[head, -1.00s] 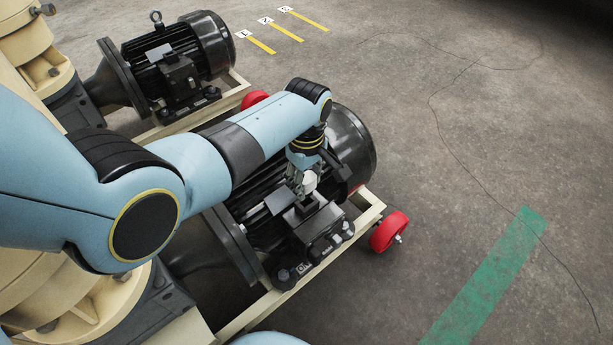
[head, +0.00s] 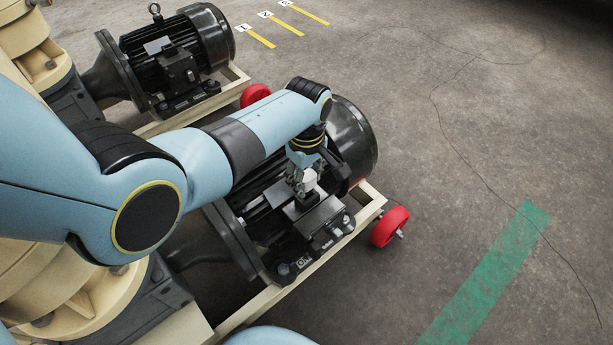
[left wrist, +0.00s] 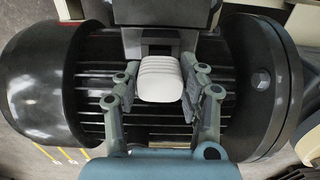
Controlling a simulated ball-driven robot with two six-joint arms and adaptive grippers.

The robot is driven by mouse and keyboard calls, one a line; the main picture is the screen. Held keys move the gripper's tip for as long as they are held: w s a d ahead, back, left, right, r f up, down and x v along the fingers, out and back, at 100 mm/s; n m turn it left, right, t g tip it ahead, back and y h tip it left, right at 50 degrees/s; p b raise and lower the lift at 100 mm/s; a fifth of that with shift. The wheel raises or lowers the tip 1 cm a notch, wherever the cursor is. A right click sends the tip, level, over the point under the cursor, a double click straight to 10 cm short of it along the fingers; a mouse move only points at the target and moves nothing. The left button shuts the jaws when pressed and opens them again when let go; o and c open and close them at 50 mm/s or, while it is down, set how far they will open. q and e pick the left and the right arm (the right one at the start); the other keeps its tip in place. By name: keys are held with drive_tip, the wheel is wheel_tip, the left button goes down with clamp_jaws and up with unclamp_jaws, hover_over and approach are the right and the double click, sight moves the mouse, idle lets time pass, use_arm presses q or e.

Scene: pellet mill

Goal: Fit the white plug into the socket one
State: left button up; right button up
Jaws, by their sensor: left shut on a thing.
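The white plug (left wrist: 160,78) is ribbed and rounded. In the left wrist view it sits between the two fingers of my left gripper (left wrist: 162,92), which is shut on it. Its far end meets a black box edge (left wrist: 158,47); I cannot tell whether it is inside an opening. In the head view my left gripper (head: 298,184) points down over the black terminal box (head: 325,222) on the near motor. The fingers and the arm hide most of the plug there. No socket opening or socket number can be made out. My right gripper is not in view.
The near motor (head: 355,140) has dark ribs and rests on a cream frame (head: 372,208) with a red wheel (head: 390,227). A similar motor (head: 205,45) stands behind. Numbered yellow floor strips (head: 262,40) lie beyond. The floor to the right, with a green stripe (head: 485,275), is clear.

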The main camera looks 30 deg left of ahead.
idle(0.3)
use_arm(q)
drive_tip(key=shift+p, duration=0.35)
drive_tip(key=shift+f, duration=0.3)
idle(0.6)
drive_tip(key=shift+f+b, duration=0.75)
drive_tip(key=shift+f, duration=0.4)
idle(0.8)
drive_tip(key=shift+f, duration=0.4)
idle(1.0)
idle(0.5)
drive_tip(key=o, duration=1.2)
drive_tip(key=shift+o, duration=0.5)
